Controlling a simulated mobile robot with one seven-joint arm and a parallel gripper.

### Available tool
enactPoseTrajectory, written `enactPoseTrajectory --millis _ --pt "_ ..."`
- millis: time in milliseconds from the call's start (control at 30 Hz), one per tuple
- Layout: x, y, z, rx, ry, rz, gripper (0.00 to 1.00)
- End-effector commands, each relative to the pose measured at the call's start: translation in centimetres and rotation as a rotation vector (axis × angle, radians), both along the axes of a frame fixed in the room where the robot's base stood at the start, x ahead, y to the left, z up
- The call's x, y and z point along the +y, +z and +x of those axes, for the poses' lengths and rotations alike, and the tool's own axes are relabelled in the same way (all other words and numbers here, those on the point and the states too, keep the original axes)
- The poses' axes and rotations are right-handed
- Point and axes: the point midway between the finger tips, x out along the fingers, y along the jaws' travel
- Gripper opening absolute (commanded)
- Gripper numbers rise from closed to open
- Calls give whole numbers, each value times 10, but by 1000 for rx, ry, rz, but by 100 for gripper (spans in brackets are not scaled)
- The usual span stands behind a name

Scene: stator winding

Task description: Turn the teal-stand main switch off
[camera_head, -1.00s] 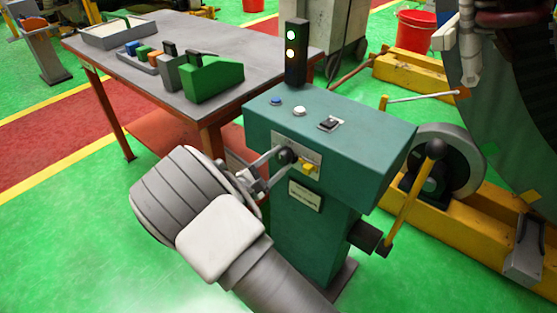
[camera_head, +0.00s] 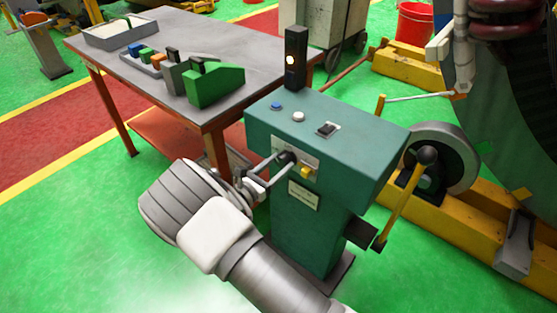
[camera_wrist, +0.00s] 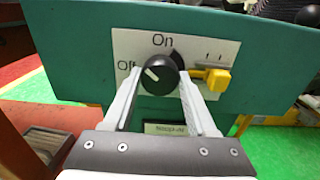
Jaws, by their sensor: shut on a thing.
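The teal stand (camera_head: 340,150) is in the middle of the head view. On its front, a white plate marked On and Off (camera_wrist: 128,48) carries the black round main switch knob (camera_wrist: 165,82). The knob's white pointer line is tilted up and left, toward the Off label. My gripper (camera_head: 279,163) is shut on the knob, one finger on each side; its fingers also show in the wrist view (camera_wrist: 158,78). A yellow key-like handle (camera_wrist: 214,80) is just right of the knob.
The stand's top has a blue button (camera_head: 276,106), a white button (camera_head: 298,116) and a black rocker switch (camera_head: 327,129). A grey workbench (camera_head: 160,50) is at left. A yellow-handled crank (camera_head: 402,200) is at right. Green floor is open at lower left.

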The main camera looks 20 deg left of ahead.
Motion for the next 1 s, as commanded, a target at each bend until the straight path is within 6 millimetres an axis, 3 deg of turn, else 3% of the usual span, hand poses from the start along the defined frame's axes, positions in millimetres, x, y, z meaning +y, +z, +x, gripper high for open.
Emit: enactPoseTrajectory --millis 500,1000 --pt "0 1 -1 176 1 -424 2" --pt "0 0 -1 258 1 -621 2"
